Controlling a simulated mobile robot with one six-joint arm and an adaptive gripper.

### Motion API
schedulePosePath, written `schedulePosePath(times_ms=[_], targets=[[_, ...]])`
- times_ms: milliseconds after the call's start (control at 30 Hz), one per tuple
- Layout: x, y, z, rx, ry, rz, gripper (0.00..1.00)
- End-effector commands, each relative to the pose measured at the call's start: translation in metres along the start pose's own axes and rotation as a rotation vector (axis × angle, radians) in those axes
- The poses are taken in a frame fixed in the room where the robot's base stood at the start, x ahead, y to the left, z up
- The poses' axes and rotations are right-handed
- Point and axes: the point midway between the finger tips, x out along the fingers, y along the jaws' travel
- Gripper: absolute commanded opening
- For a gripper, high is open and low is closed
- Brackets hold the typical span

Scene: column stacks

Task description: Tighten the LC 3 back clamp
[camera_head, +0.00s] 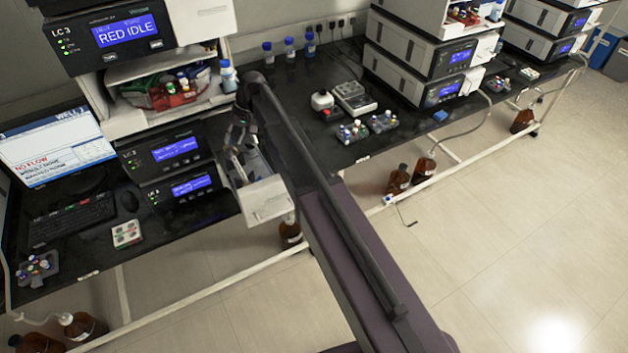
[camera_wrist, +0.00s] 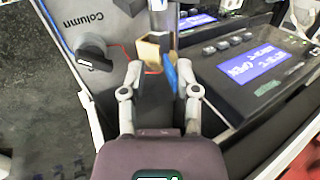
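The LC 3 stack (camera_head: 172,152) stands at the left of the head view, with its light column panel (camera_head: 265,199) at its right side. In the wrist view the panel marked "Column" (camera_wrist: 105,22) carries a black knob (camera_wrist: 95,55), left of my gripper. A silver cylinder (camera_wrist: 158,18) stands above a tan block (camera_wrist: 153,50), and a blue piece (camera_wrist: 170,72) lies beside it. My gripper (camera_wrist: 157,78) has its finger links spread around the tan and blue pieces. I cannot tell whether it grips them. Which part is the back clamp is unclear.
In the wrist view a module with a lit blue screen (camera_wrist: 252,66) is close on the right. In the head view a monitor (camera_head: 55,148) and keyboard (camera_head: 70,218) are left on the black bench (camera_head: 180,225). Brown bottles (camera_head: 398,180) stand on the floor underneath.

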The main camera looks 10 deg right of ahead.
Motion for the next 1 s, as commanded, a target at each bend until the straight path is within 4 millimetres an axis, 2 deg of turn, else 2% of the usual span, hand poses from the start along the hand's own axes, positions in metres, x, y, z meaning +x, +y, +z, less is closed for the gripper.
schedulePosePath(times_ms=[200,1000], targets=[[0.002,0.006,0.0,0.0,0.001,-0.085,0.41],[-0.072,0.008,0.0,-0.001,0.001,-0.086,0.41]])
